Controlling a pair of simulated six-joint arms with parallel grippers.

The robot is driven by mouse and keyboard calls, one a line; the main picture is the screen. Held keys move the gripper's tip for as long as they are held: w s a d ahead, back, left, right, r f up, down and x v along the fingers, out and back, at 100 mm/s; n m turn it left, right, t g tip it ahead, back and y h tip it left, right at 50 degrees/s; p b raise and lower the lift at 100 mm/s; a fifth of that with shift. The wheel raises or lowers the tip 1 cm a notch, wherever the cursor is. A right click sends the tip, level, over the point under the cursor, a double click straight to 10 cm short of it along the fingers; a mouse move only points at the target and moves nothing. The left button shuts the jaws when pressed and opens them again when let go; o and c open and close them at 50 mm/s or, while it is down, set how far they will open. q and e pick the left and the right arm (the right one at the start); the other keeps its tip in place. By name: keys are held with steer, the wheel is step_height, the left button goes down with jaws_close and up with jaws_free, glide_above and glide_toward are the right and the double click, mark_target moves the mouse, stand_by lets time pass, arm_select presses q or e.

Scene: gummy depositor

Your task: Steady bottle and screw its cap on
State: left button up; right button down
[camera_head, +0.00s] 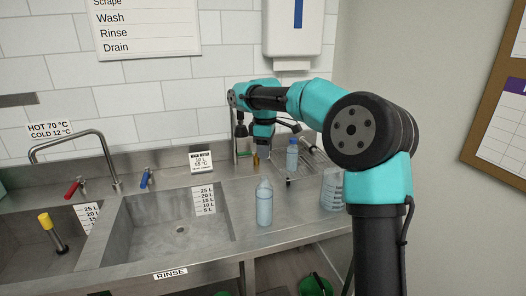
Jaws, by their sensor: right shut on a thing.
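A clear bottle (264,203) with pale blue liquid stands upright on the steel counter, just right of the rinse sink. No cap shows on its neck. My right gripper (262,152) points down behind and above the bottle, apart from it as far as I can tell. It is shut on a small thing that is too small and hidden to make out. An amber item (256,160) shows beside its tip. My left gripper is not in view.
A second blue bottle (292,156) stands at the back by a wire rack (309,160). A clear measuring jug (332,188) is to the right. The rinse sink (135,236) is on the left, with a tap (111,165). A yellow-topped stick (47,226) stands in the far-left sink.

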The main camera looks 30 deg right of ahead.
mark_target(265, 177)
steer(key=shift+f, duration=0.15)
steer(key=shift+f, duration=1.6)
